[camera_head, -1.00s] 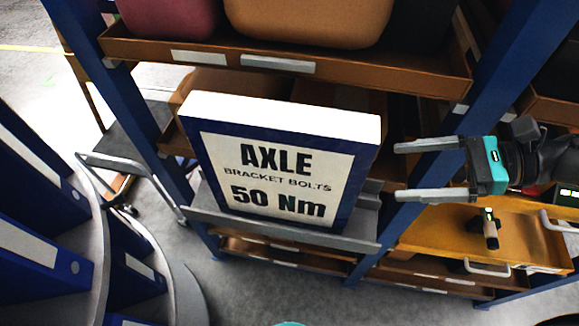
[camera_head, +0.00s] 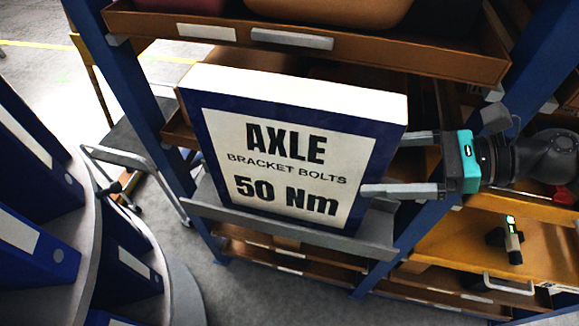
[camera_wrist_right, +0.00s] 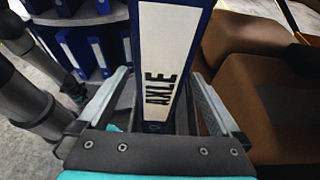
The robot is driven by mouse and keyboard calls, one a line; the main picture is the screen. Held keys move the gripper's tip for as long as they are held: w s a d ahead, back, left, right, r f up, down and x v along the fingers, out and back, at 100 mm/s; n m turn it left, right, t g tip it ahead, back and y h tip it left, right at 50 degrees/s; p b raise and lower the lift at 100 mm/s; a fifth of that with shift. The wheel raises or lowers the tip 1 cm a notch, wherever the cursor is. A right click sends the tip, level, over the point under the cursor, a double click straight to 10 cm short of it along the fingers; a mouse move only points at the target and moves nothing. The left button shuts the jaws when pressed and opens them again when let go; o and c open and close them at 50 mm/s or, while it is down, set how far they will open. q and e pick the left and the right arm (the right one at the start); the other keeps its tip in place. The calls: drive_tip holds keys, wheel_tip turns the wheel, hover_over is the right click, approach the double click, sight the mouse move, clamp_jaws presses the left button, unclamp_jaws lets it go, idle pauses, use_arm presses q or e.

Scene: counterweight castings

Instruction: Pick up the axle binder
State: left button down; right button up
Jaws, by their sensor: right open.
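The axle binder (camera_head: 297,170) is blue with a white label reading AXLE, BRACKET BOLTS, 50 Nm. It stands upright on a grey ledge (camera_head: 290,232), its cover facing my head camera. My right gripper (camera_head: 384,164) is open at the binder's right edge. One finger lies in front of the cover and the other finger's tip is hidden behind the binder. In the right wrist view the binder's spine (camera_wrist_right: 160,60), with its AXLE label, stands between the two open fingers (camera_wrist_right: 160,75). Contact cannot be told. My left gripper is not in view.
A brown shelf (camera_head: 300,45) with bins runs close above the binder. Blue posts (camera_head: 125,95) flank it. A yellow-orange surface (camera_head: 470,245) with a small black device (camera_head: 513,242) lies at lower right. A round rack of blue binders (camera_head: 50,255) stands at left.

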sight(338, 167)
drive_tip(key=shift+x, duration=3.5)
clamp_jaws()
drive_tip(key=shift+w, duration=0.1)
